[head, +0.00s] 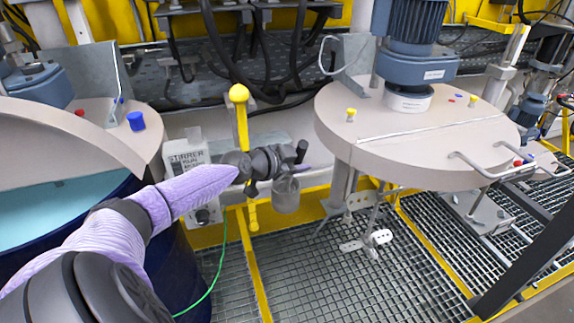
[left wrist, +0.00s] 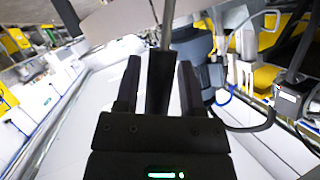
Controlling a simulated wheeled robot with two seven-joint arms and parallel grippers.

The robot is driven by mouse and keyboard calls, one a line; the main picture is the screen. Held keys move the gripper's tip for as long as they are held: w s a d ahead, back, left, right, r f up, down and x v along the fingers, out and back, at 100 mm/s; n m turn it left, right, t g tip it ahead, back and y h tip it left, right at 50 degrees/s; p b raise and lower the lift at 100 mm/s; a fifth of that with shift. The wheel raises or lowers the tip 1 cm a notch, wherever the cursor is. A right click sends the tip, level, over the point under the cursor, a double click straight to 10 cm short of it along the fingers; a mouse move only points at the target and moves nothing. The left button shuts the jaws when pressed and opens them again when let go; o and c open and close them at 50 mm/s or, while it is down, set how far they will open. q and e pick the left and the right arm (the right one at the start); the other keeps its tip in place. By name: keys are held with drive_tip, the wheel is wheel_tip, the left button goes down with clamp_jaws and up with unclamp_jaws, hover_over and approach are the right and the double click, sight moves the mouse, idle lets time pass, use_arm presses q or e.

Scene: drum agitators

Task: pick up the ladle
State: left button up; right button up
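A grey metal cup, which looks like the ladle's bowl (head: 286,195), shows just below my left gripper (head: 291,158) in the head view. In the left wrist view, a dark upright bar, seemingly the ladle's handle (left wrist: 160,85), stands between the two fingers of my left gripper. A thin metal rod (left wrist: 167,25) runs on from its top. Narrow gaps show between the bar and both fingers, so the gripper looks open around it. The gripper hides much of the ladle in the head view. My right gripper is in neither view.
A blue drum (head: 182,255) with a partly raised lid (head: 60,140) stands at left. A motor-topped round lid (head: 400,135) with a stirrer below is at right. A yellow handle (head: 240,110) rises beside my gripper. A stirrer control box (head: 187,160) is close by.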

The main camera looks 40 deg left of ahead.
use_arm(q)
clamp_jaws()
